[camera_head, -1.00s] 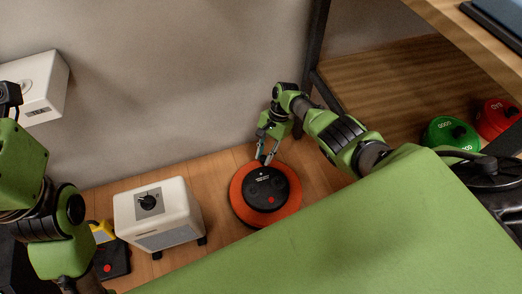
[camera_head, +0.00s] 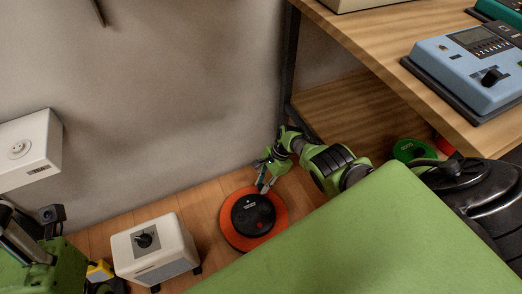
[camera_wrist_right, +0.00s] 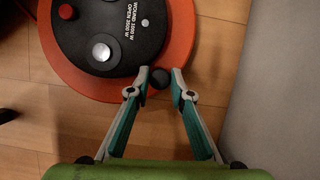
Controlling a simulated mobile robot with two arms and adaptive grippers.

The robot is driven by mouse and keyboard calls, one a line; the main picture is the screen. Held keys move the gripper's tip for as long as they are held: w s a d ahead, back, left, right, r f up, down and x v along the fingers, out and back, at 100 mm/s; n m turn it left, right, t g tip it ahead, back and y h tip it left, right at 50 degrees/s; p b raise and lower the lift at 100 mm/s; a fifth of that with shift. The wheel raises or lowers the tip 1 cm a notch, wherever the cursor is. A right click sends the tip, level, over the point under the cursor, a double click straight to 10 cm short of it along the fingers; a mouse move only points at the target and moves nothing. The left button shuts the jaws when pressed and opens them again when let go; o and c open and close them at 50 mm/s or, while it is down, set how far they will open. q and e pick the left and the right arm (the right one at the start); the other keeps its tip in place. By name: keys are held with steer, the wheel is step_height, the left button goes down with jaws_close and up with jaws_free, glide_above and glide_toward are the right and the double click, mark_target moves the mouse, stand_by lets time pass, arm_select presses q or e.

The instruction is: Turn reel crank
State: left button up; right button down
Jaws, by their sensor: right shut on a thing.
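The cable reel lies flat on the wooden floor, with an orange rim (camera_head: 228,228) and a black round top (camera_head: 246,212) carrying white print and a red button. In the right wrist view its orange rim (camera_wrist_right: 185,30) and black top (camera_wrist_right: 85,35) fill the upper left. The crank knob (camera_wrist_right: 160,78), a small dark ball at the rim, sits between the fingertips. My right gripper (camera_head: 264,188) is shut on this knob at the reel's far edge; its fingertips also show in the wrist view (camera_wrist_right: 161,85). My left arm shows at the lower left, but its gripper is not in view.
A white box with a black dial (camera_head: 172,262) stands left of the reel. A wall socket box (camera_head: 28,150) is at the far left. A wooden shelf unit (camera_head: 345,110) with a dark post stands right, with a green reel (camera_head: 404,149) low and a blue device (camera_head: 470,65) on top.

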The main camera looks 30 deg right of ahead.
stand_by(0.3)
steer(key=c, duration=2.1)
jaws_free()
steer(key=shift+c, duration=0.2)
step_height(320, 180, up, 10)
